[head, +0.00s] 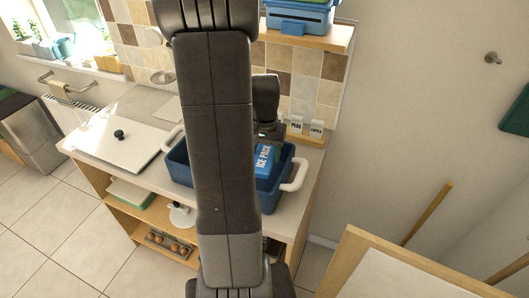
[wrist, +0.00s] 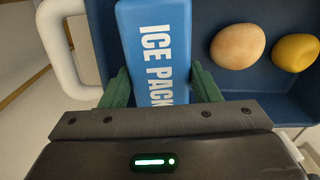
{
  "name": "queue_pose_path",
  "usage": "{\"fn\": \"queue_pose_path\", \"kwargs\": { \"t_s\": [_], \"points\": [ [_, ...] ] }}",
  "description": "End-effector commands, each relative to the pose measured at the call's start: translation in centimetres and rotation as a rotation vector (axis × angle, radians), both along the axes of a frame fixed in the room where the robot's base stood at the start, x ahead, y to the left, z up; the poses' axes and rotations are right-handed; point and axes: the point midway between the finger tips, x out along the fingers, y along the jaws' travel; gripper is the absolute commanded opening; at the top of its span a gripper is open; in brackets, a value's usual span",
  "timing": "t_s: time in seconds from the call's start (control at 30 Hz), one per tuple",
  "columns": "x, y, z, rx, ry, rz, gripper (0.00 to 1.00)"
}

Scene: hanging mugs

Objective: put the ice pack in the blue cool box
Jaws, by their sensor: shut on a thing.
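The ice pack (wrist: 160,45) is a blue block with white lettering. It also shows in the head view (head: 264,160), over the right part of the blue cool box (head: 279,196). My gripper (wrist: 160,88) is shut on the ice pack, with a green finger on each side of it. The cool box has white handles and shows in the wrist view (wrist: 225,11) too, with its inside open. My arm covers the middle of the box in the head view. I cannot tell whether the ice pack touches the box floor.
A pinkish-tan round item (wrist: 238,46) and a yellow one (wrist: 295,52) lie in the box, right of the ice pack. A white lid with a black knob (head: 118,148) lies on the counter (head: 150,102) to the left. Small labelled containers (head: 316,128) stand behind the box.

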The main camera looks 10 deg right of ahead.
Motion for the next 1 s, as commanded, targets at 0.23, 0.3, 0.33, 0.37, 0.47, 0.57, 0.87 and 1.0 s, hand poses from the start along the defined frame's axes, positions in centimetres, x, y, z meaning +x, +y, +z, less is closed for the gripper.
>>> {"fn": "queue_pose_path", "kwargs": {
  "t_s": [0.23,0.3,0.33,0.37,0.47,0.57,0.87,1.0],
  "points": [
    [0.0,0.0,-2.2,0.0,0.0,0.0,0.24],
    [0.0,0.0,-3.0,0.0,0.001,0.0,0.24],
    [0.0,0.0,-3.3,0.0,0.001,0.0,0.24],
    [0.0,0.0,-3.6,0.0,0.001,0.0,0.24],
    [0.0,0.0,-4.6,0.0,0.001,0.0,0.24],
    [0.0,0.0,-5.6,0.0,0.001,0.0,0.24],
    [0.0,0.0,-7.6,0.0,0.0,0.0,0.24],
    [0.0,0.0,-7.6,0.0,0.0,0.0,0.24]
  ]
}}
